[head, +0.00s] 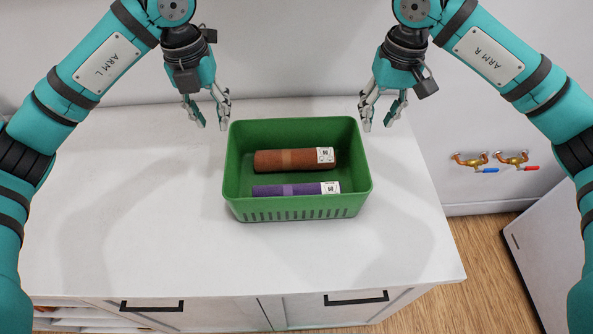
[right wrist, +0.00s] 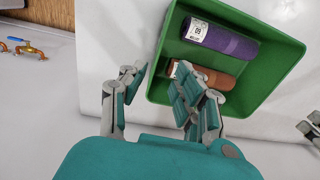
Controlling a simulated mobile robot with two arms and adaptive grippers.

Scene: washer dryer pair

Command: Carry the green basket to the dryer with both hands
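The green basket (head: 300,207) stands upright on the white counter. It holds a brown roll (head: 285,161) and a purple roll (head: 288,190), lying side by side. My left gripper (head: 211,113) is open and empty, above the counter just outside the basket's back left corner. My right gripper (head: 383,110) is open and empty, just outside the back right corner. In the right wrist view, the fingers of my right gripper (right wrist: 158,98) are spread beside the near edge of the basket (right wrist: 265,93). No contact between the grippers and basket shows. The dryer cannot be identified for certain.
The white counter (head: 100,220) has free room left of the basket and some to its right. Black-handled drawers (head: 356,298) are below its front edge. Brass taps (head: 490,160) are on the wall at right. A white cabinet or appliance (head: 555,230) stands across a wooden floor gap (head: 492,270).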

